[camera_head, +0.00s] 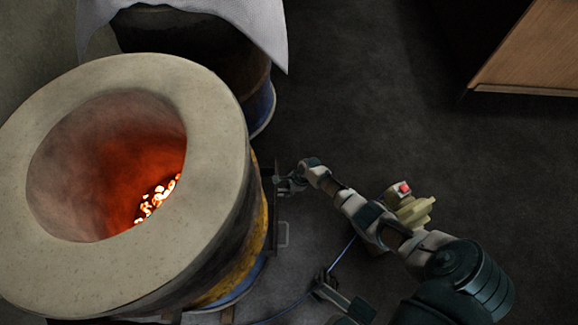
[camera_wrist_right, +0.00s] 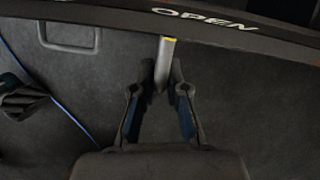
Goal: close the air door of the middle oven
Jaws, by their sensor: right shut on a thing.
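The glowing barrel oven (camera_head: 215,95) fills the left of the head view, with a pale rim and yellow and blue sides. My right gripper (camera_head: 284,183) is at its right side, low down. In the right wrist view my right gripper (camera_wrist_right: 163,78) is shut on a grey metal handle (camera_wrist_right: 166,58) with a yellow end. The handle meets a dark strip marked OPEN (camera_wrist_right: 205,20). The air door's position is not clear. A dark gripper, seemingly my left (camera_head: 326,283), is low in the head view; its jaw gap is unclear.
Another barrel (camera_head: 262,92) with a white cloth (camera_head: 235,18) stands behind the oven. A yellow device with a red top (camera_head: 412,205) lies beyond my right arm. A blue hose (camera_head: 342,254) crosses the floor. A wooden box (camera_head: 530,55) is at upper right.

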